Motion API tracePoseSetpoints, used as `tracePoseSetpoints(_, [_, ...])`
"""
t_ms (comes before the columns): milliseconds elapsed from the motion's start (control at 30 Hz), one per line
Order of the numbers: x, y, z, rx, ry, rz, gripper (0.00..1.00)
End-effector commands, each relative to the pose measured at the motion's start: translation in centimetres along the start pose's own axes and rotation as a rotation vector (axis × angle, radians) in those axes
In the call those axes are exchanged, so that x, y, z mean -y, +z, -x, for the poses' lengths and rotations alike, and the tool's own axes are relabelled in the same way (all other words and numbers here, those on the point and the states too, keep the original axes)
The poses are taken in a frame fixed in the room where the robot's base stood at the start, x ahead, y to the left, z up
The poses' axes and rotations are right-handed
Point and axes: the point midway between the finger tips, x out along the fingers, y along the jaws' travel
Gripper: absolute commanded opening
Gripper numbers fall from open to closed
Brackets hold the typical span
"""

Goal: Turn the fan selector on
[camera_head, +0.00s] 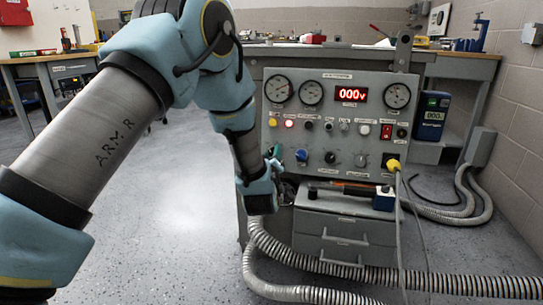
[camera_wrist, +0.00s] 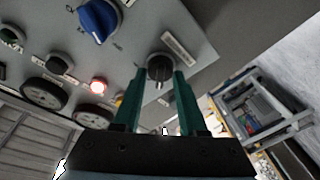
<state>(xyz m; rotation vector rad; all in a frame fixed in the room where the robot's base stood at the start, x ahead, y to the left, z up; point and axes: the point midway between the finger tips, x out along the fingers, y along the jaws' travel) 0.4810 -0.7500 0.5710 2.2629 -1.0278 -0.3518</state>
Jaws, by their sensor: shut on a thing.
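The grey control panel (camera_head: 345,100) stands upright on the bench front. My gripper (camera_head: 274,167) is at the panel's lower left edge; in the wrist view its two green fingers (camera_wrist: 158,84) lie on either side of a black knob (camera_wrist: 160,66). The gripper is shut on this knob, whose pointer line faces down in that view. A pale label sits beside the knob, but its text is too small to read, so I cannot confirm that it is the fan selector. In the head view my gripper hides this knob. A blue knob (camera_head: 301,155) is next to it on the panel.
More knobs, gauges and a red switch (camera_head: 386,131) cover the panel. The display (camera_head: 351,94) reads 000v. A drawer unit (camera_head: 344,238) stands below, with a tray of tools above it. Corrugated hoses (camera_head: 400,282) lie on the floor. The floor at left is clear.

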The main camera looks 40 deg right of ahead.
Motion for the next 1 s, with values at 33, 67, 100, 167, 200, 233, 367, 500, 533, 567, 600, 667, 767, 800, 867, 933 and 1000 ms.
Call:
tracePoseSetpoints(33, [0.09,0.11,0.02,0.001,0.006,-0.028,0.00])
tracePoseSetpoints(67, [0.09,0.12,0.02,0.001,0.011,-0.047,0.00])
tracePoseSetpoints(100, [0.09,0.13,0.02,0.001,0.017,-0.075,0.00])
tracePoseSetpoints(167, [0.09,0.13,0.02,0.001,0.029,-0.122,0.00])
tracePoseSetpoints(200, [0.10,0.12,0.02,0.001,0.037,-0.156,0.00])
tracePoseSetpoints(233, [0.10,0.11,0.02,0.000,0.044,-0.183,0.00])
tracePoseSetpoints(367, [0.10,0.10,0.02,0.000,0.072,-0.302,0.00])
tracePoseSetpoints(500, [0.09,0.10,0.03,0.002,0.104,-0.432,0.00])
tracePoseSetpoints(533, [0.10,0.09,0.03,0.002,0.110,-0.460,0.00])
tracePoseSetpoints(567, [0.13,0.07,0.02,0.001,0.116,-0.487,0.00])
tracePoseSetpoints(600, [0.11,0.08,0.03,0.002,0.126,-0.524,0.00])
tracePoseSetpoints(667, [0.09,0.09,0.03,0.002,0.139,-0.580,0.00])
tracePoseSetpoints(767, [0.07,0.07,0.03,0.002,0.162,-0.673,0.00])
tracePoseSetpoints(800, [0.05,0.08,0.04,0.002,0.171,-0.709,0.00])
tracePoseSetpoints(867, [0.04,0.08,0.04,0.002,0.185,-0.765,0.00])
tracePoseSetpoints(933, [0.03,0.07,0.04,0.002,0.200,-0.830,0.00])
tracePoseSetpoints(1000, [0.02,0.05,0.03,0.002,0.216,-0.894,0.00])
